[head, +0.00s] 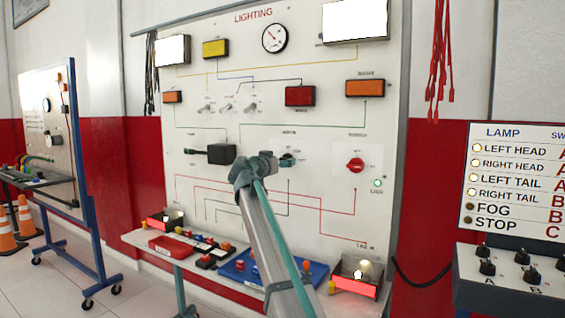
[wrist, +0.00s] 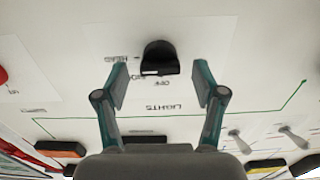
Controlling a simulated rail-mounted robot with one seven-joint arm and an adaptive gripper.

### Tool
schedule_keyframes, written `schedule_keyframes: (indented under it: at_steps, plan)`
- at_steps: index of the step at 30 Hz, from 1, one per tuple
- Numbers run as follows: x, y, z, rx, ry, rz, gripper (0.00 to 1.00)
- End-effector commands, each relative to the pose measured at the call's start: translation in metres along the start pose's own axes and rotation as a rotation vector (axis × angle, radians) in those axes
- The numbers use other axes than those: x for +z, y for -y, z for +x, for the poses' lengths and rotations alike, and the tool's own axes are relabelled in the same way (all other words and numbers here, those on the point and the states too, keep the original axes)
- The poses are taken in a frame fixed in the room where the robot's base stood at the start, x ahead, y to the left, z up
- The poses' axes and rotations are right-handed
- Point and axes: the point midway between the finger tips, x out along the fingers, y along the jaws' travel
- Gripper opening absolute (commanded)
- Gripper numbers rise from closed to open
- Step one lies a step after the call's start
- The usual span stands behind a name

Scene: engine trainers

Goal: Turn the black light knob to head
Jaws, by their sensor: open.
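The black light knob (wrist: 160,58) sits on the white lighting panel (wrist: 60,60). A pale mark shows on the knob's lower edge. My gripper (wrist: 160,82) is open, one finger on each side just below the knob, with visible gaps and no clear contact. In the head view my gripper (head: 288,160) is at the panel's middle and mostly hides the knob.
A black lever switch (head: 222,154) is left of my gripper, and a red knob (head: 355,165) is to the right. Toggle switches (head: 228,108) sit above. Both white headlamps (head: 356,20) glow. The lamp board (head: 515,180) shows the head and tail lights lit, with fog and stop dark.

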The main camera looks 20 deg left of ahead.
Motion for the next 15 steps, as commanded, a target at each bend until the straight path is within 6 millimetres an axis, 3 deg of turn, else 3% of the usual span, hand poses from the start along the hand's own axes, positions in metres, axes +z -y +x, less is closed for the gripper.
schedule_keyframes:
  at_steps: [15]
  plan:
    - [0.0, -0.001, -0.092, -0.002, 0.0, 0.001, 0.7]
